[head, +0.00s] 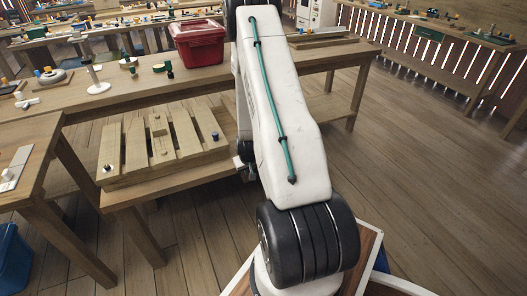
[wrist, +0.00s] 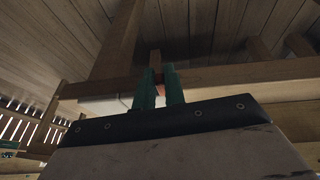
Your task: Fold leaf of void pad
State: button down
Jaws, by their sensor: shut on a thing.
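My gripper (wrist: 160,76) shows in the wrist view with two green fingers close together. In the head view my white arm hides the gripper. A slatted wooden panel (head: 113,148) lies flat on a low bench left of my arm, with several pale slats, a small block and round knobs on it. I cannot tell which part is the void pad or its leaf, nor whether the held piece belongs to this panel.
A red lidded bin (head: 198,45) stands on the long workbench (head: 130,88) behind the panel. Small parts lie on that bench to the left. A blue bin (head: 12,262) is on the floor at the lower left. The plank floor (head: 425,150) to the right is clear.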

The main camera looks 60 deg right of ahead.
jog(key=shift+r, duration=0.2)
jog(key=shift+d+r+t+y, duration=0.1)
jog(key=shift+r+t+y, duration=0.15)
jog(key=shift+y, duration=0.35)
jog(key=shift+r, duration=0.1)
jog(key=c, duration=1.5)
grip_release()
jog(key=shift+s+a+r, duration=0.4)
jog(key=shift+s+r, duration=0.3)
jog(key=shift+r, duration=0.3)
jog(key=shift+s+a+r, duration=0.45)
jog(key=shift+s+r, duration=0.2)
jog(key=shift+r, duration=0.3)
jog(key=shift+s+a+r, duration=0.4)
jog(key=shift+s+r, duration=0.3)
jog(key=shift+r, duration=0.3)
